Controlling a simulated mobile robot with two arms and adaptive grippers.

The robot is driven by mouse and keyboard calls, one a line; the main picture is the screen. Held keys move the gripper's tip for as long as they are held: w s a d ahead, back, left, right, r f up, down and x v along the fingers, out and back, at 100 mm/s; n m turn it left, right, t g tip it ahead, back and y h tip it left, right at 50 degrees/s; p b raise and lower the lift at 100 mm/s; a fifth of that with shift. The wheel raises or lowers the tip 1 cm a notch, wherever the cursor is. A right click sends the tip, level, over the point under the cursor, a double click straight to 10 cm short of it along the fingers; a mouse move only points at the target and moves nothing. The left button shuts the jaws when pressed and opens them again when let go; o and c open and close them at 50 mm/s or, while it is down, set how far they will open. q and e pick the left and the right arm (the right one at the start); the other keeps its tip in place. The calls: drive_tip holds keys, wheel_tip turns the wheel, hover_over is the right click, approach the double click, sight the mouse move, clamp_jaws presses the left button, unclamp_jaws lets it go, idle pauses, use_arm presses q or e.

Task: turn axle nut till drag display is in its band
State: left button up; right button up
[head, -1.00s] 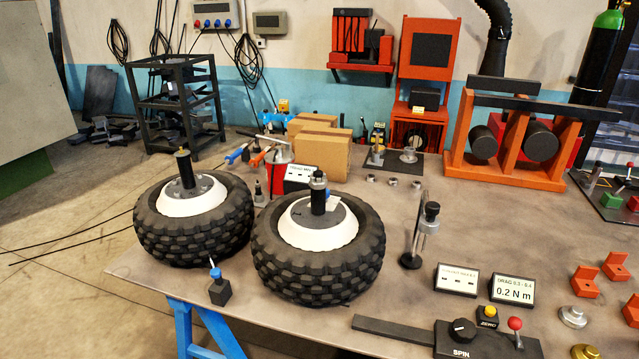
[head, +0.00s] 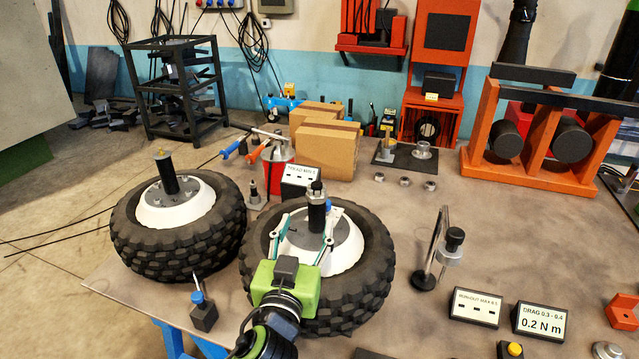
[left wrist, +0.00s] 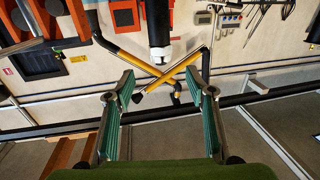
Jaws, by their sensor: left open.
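The drag display (head: 541,320) stands at the right of the table and reads 0.2 N m, with 0.3 - 0.4 printed above. The axle nut (head: 316,187) sits at the top of the dark upright axle of the right-hand wheel (head: 370,270). My left gripper (head: 309,220) is open over this wheel's hub, its fingers on either side of the axle in the picture. In the left wrist view the green-padded fingers (left wrist: 160,90) are spread with nothing between them. A dark post with a pale end (left wrist: 158,35) shows beyond them, apparently the axle. My right gripper is out of view.
A second wheel (head: 178,235) stands at the left. A runout display (head: 475,307) and a gauge stand (head: 440,250) are to the right. Cardboard boxes (head: 328,148) and a small display (head: 300,177) stand behind the wheels. The table right of the right-hand wheel is mostly clear.

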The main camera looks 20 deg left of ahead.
sight(314, 198)
use_arm(q)
drive_tip(key=w+p, duration=0.1)
drive_tip(key=w, duration=0.4)
drive_tip(key=w+a+p, duration=0.1)
drive_tip(key=w, duration=0.1)
drive_tip(key=shift+w+r+p, duration=0.25)
drive_tip(key=shift+w+p, duration=0.05)
drive_tip(key=shift+w, duration=0.05)
drive_tip(key=w, duration=0.3)
drive_tip(key=shift+w+a+p, duration=0.25)
drive_tip(key=shift+w+p, duration=0.05)
drive_tip(key=shift+p, duration=0.1)
drive_tip(key=shift+w+f, duration=0.1)
drive_tip(key=shift+w, duration=0.2)
drive_tip(key=shift+w+f, duration=0.1)
drive_tip(key=shift+w, duration=0.2)
drive_tip(key=shift+s, duration=0.1)
drive_tip(key=c, duration=0.9)
drive_tip(key=shift+c, duration=1.1)
drive_tip(key=shift+a, duration=0.1)
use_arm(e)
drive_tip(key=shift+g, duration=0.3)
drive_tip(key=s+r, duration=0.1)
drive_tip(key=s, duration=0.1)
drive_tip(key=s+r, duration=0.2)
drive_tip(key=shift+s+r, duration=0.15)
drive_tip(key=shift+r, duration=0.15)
